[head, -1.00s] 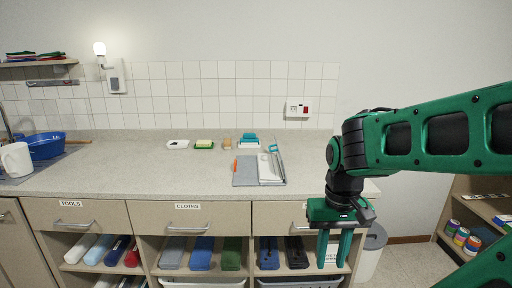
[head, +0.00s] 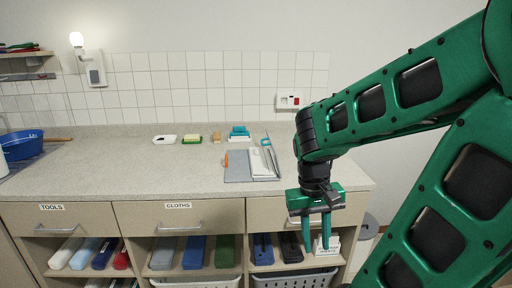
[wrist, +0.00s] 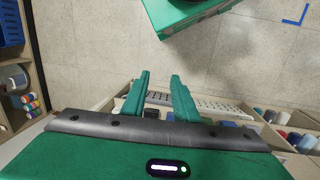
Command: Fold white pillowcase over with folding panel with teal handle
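The folding board lies on the counter, with a grey panel (head: 237,168) at its left. The white pillowcase (head: 258,163) lies flat at its right side; its exact outline is too small to tell. A teal handle (head: 266,142) shows at the back of a slim panel by the pillowcase. My gripper (head: 316,246) points down in front of the cabinet, right of the board and below the counter top. Its two green fingers are apart with nothing between them, also in the wrist view (wrist: 161,80). The wrist view shows no board or pillowcase.
An orange item (head: 226,160) is at the board's left back. A white dish (head: 164,140), green dish (head: 192,139) and teal-topped item (head: 239,132) stand behind. The counter (head: 120,170) left of the board is clear. Drawers and open shelves are below; a grey bin (head: 368,228) stands right.

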